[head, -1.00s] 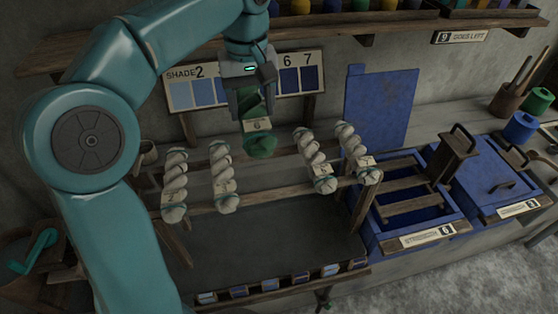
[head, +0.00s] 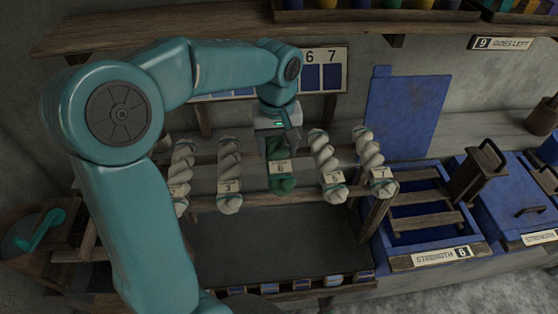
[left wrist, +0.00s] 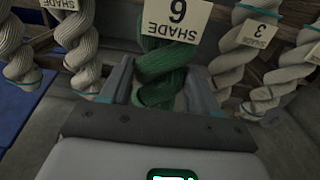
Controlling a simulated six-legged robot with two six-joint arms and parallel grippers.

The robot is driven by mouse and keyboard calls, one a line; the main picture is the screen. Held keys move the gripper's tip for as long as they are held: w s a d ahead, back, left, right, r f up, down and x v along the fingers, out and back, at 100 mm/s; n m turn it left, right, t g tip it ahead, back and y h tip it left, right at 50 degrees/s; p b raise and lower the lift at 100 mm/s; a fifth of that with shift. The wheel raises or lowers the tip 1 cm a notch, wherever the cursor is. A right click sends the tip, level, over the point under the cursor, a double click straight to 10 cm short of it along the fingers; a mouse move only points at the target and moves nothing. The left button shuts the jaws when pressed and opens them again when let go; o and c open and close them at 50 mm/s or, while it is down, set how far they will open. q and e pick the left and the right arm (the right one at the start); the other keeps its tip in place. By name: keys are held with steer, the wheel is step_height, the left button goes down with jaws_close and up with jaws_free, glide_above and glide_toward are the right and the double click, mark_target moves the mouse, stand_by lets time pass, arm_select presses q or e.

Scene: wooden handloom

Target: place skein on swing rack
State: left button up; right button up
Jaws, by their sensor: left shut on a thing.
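A green twisted skein (head: 283,183) with a tag reading 6 is in my left gripper (head: 279,150), at the middle of the wooden swing rack (head: 255,196). In the left wrist view the green skein (left wrist: 162,75) stands between the two fingers of the left gripper (left wrist: 160,88), which are shut on it. The skein hangs in line with the pale skeins, in the gap between the skeins tagged 3 and 5. Whether it bears on the rack's bars is hard to tell. My right gripper is not in view.
Pale skeins hang on both sides, the one tagged 3 (head: 229,175) to the left and another (head: 327,165) close to the right. A shade board (head: 322,70) stands behind. A blue vat (head: 430,248) is at the right.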

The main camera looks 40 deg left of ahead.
arm_select(q)
step_height(320, 180, down, 7)
steer(key=shift+w+a+r, duration=0.15)
steer(key=shift+w+r, duration=0.05)
steer(key=shift+w, duration=0.05)
steer(key=o, duration=1)
steer(key=shift+r, duration=0.1)
steer(key=shift+c, duration=0.2)
steer(key=shift+o, duration=1)
steer(key=shift+w+a, duration=0.1)
